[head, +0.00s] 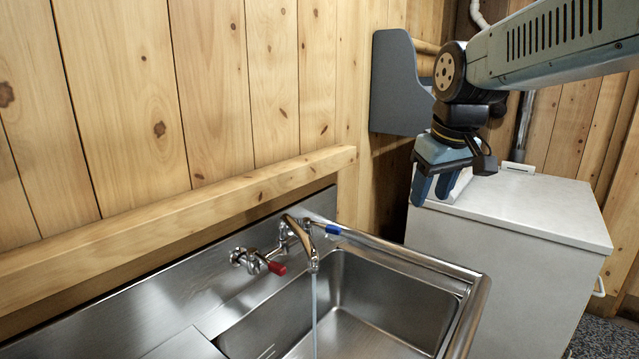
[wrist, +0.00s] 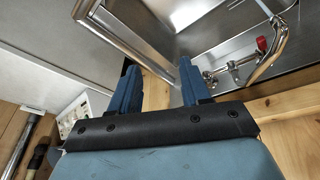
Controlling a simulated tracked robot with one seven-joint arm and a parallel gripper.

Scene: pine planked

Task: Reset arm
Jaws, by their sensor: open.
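My gripper (head: 433,190) hangs from my raised arm at the upper right of the head view, pointing down. It is in front of the white cabinet and beyond the right end of the sink. Its two blue fingers are apart and nothing shows between them. In the wrist view my gripper (wrist: 158,85) also shows open and empty, with the sink's corner and wooden ledge behind it.
A steel sink (head: 478,300) has a tap (head: 300,240) running water, with red (head: 277,268) and blue (head: 333,229) handles. A white cabinet (head: 540,215) stands right of it. A grey panel (head: 395,85) juts from the plank wall near my arm.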

